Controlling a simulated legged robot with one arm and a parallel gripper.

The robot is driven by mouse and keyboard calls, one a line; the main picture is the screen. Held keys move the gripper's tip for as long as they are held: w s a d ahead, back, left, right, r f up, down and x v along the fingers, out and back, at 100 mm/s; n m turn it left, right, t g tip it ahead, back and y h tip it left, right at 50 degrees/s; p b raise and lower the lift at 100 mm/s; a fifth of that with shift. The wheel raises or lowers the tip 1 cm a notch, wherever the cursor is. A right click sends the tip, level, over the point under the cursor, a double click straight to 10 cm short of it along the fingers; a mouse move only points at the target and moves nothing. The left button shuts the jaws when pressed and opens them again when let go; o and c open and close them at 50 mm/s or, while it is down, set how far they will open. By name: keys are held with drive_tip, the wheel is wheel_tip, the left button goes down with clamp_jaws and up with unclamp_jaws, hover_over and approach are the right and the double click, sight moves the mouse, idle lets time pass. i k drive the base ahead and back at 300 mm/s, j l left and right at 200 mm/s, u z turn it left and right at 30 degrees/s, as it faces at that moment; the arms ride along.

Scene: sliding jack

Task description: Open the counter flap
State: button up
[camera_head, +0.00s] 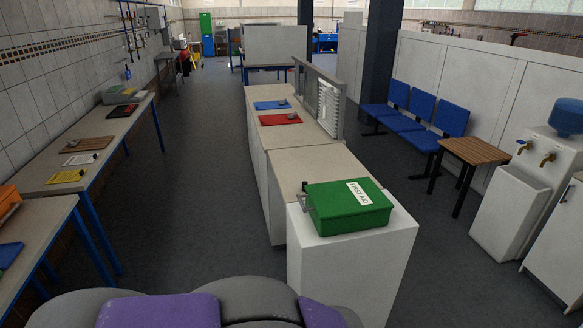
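The counter flap (312,164) is a beige top panel lying flat between the long counter and a white pedestal (350,275). A green first aid box (347,205) with a white label sits on the pedestal, close to the flap's near edge. Whether the box overlaps the flap is hard to tell. A small metal fitting (304,197) shows at the box's left, by the flap's near edge; its exact shape is unclear. My gripper is not in view; only grey and purple parts of my own body show at the bottom.
The long counter (257,132) carries blue and red mats and a framed screen (325,100). A workbench (95,150) lines the left wall. Blue chairs (407,110), a wooden side table (474,150) and a water dispenser (520,190) stand right. Floor (190,190) left of the counter is clear.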

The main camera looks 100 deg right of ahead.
sight(293, 169)
drive_tip(key=z, duration=3.75)
drive_tip(key=i+j+z, duration=0.15)
drive_tip(key=i, duration=0.4)
drive_tip(key=i+j+z, duration=0.15)
drive_tip(key=i, duration=0.35)
drive_tip(key=i+j+z, duration=0.15)
drive_tip(key=i, duration=0.4)
